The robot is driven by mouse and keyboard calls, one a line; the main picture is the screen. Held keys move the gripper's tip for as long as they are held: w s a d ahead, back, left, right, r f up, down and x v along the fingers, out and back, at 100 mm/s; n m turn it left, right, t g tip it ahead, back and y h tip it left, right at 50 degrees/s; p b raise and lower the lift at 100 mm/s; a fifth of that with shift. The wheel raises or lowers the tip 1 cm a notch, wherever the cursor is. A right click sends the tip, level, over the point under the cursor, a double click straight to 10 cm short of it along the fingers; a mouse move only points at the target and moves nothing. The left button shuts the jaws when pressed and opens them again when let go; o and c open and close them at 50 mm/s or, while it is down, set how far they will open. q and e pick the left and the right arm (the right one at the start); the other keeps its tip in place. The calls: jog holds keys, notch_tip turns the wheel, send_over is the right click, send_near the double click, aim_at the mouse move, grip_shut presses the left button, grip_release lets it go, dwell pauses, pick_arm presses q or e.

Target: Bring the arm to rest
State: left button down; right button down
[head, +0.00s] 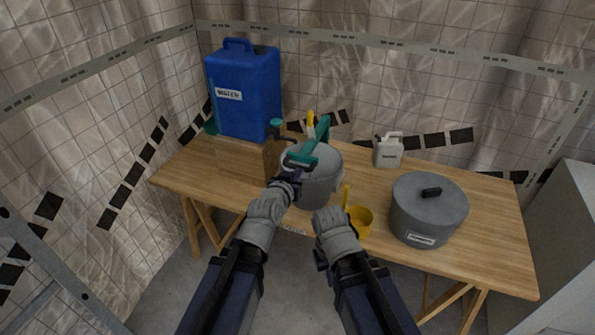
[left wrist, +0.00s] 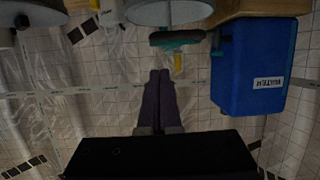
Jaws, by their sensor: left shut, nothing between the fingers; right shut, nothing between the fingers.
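My left gripper (head: 296,174) is shut and empty, in front of a grey pot (head: 318,188) in the head view. In the left wrist view its purple fingers (left wrist: 159,88) lie together with nothing between them. My right gripper (head: 331,218) is lower, near the table's front edge, just left of a yellow cup (head: 361,221). It is shut with nothing held; its fingertips are hard to make out. Both arms reach forward from the bottom of the head view.
A wooden table (head: 235,181) stands ahead. A blue water jug (head: 246,101) is at back left, a teal-handled tool (head: 318,139) by the grey pot. A small pale jug (head: 389,151) and a lidded dark pot (head: 427,212) stand to the right. The table's right end is clear.

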pick_arm(q)
jog(key=shift+s, duration=0.15)
jog(key=s+d+f+m+g+y, duration=0.1)
jog(key=s+d+f+g, duration=0.2)
jog(key=s+f+g, duration=0.65)
jog(key=s+a+f+g+y, duration=0.2)
jog(key=s, duration=0.4)
jog(key=s+a+f+g+y, duration=0.2)
jog(key=s+f+g, duration=0.1)
jog(key=s, duration=0.4)
jog(key=shift+a+f, duration=0.3)
jog(key=shift+a, duration=0.05)
